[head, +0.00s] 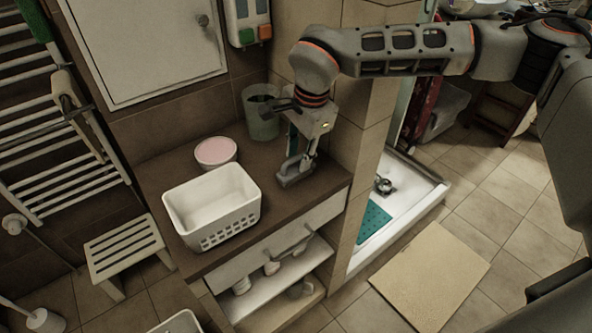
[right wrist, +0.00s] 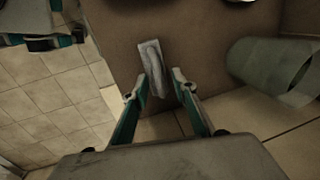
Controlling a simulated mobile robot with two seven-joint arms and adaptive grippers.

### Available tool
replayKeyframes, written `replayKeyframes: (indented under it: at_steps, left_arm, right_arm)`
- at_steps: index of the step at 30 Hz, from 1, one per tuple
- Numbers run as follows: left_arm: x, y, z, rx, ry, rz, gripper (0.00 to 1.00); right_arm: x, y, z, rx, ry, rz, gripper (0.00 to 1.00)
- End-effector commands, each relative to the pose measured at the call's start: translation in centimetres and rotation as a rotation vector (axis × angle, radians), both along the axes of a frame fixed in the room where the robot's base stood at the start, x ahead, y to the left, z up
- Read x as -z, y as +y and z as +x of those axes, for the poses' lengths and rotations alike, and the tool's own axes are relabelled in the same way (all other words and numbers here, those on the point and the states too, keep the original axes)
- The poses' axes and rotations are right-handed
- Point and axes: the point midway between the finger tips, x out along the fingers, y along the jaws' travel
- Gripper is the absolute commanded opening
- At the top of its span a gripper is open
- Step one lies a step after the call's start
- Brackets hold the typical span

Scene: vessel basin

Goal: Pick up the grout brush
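The grout brush (head: 297,169) is a small grey piece lying on the dark brown counter, near its right end. In the right wrist view the brush (right wrist: 152,66) is a narrow, pale block. My right gripper (head: 299,160) is low over the counter at the brush and hides part of it. In the wrist view its teal-sided fingers are apart, one on each side of the brush's near end, with a gap visible on the right. Whether the left finger touches it I cannot tell. A cut-off teal and grey part at the wrist view's upper left resembles my left gripper.
A grey-green cup (head: 262,112) stands behind the gripper, close to the wall. A pink-topped bowl (head: 215,152) and a white basket (head: 212,205) stand to the left on the counter (head: 160,176). A tiled pillar (head: 362,130) rises close on the right.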

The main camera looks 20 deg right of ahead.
Motion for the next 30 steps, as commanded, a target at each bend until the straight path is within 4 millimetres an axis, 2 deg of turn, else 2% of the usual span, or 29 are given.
replayKeyframes:
  at_steps: [2,5,6,20,26,30]
  left_arm:
    - [-0.1,0.0,0.0,0.000,-0.001,0.000,0.40]
    - [0.0,0.0,0.0,0.000,0.000,0.000,0.40]
    - [0.0,0.0,0.0,0.000,0.000,0.000,0.40]
    - [0.3,0.0,-0.4,0.000,0.008,0.001,0.40]
    - [0.2,0.1,-0.4,-0.001,0.008,0.001,0.40]
    - [0.0,0.0,-0.3,0.000,0.007,0.002,0.40]
  right_arm:
    - [-0.1,0.0,0.0,0.000,0.000,0.000,0.27]
    - [-0.1,0.0,0.0,0.000,0.000,0.000,0.04]
    - [-0.1,0.0,0.0,0.000,0.000,0.000,0.00]
    - [-0.5,0.0,0.0,0.000,-0.001,0.000,0.00]
    - [-2.6,0.0,0.1,0.000,-0.005,0.001,0.00]
    - [-5.6,0.0,0.1,0.000,-0.006,0.000,0.00]
